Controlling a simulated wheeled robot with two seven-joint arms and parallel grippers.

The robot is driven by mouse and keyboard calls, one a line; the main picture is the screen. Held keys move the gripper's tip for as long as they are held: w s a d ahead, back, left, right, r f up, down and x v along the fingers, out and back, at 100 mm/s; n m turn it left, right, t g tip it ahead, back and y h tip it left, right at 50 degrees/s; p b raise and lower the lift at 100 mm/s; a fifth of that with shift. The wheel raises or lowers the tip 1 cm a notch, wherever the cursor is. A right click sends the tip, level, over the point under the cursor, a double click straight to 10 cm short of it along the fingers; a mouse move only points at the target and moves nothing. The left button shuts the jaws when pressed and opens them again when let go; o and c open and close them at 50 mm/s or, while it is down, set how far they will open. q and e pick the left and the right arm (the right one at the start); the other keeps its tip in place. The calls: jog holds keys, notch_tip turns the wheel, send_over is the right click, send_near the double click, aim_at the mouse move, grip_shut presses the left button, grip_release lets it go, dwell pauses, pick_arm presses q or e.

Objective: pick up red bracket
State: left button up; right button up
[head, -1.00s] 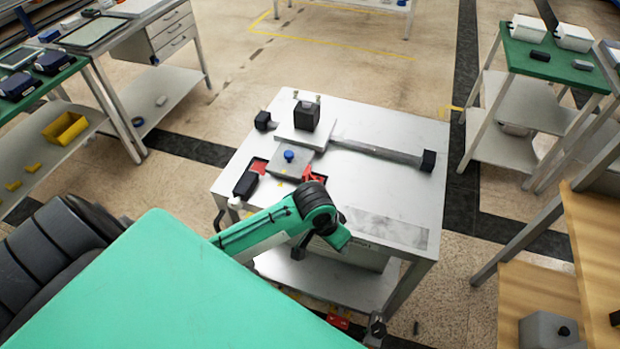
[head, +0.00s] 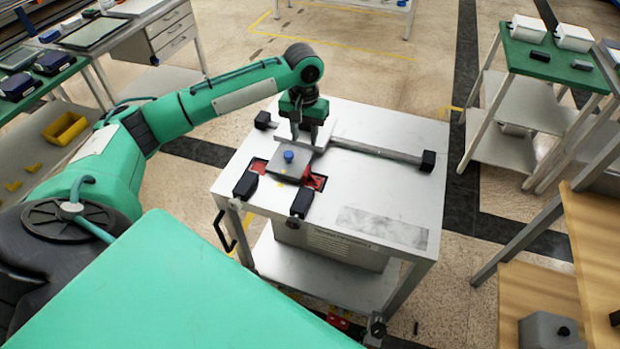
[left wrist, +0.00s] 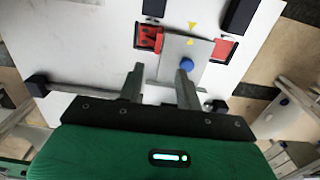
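Red bracket parts show at both sides of a small grey plate: a left one (head: 259,165) and a right one (head: 316,182). They also show in the left wrist view, left (left wrist: 146,37) and right (left wrist: 223,49). The grey plate (head: 285,172) with a blue knob (head: 289,156) covers the middle, so I cannot tell if the red is one piece. My left gripper (head: 305,143) points down over the table, behind the plate. My right gripper is not in view.
Two black blocks (head: 245,185) (head: 301,203) stand at the front edge of the table (head: 390,190). A grey bar (head: 375,150) with black ends crosses behind the plate. The table's right side is clear. A red item (head: 338,321) lies low near the table's foot.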

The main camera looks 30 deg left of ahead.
pick_arm(q)
jog(key=p, duration=0.1)
send_over(306, 171)
notch_tip(306, 171, down, 8)
jog(key=shift+s+a+r, duration=0.1)
notch_tip(306, 171, down, 5)
jog(key=shift+r+p, duration=0.1)
jog(key=shift+p, duration=0.65)
jog(key=shift+f, duration=0.4)
jog(key=shift+c, duration=0.2)
grip_shut()
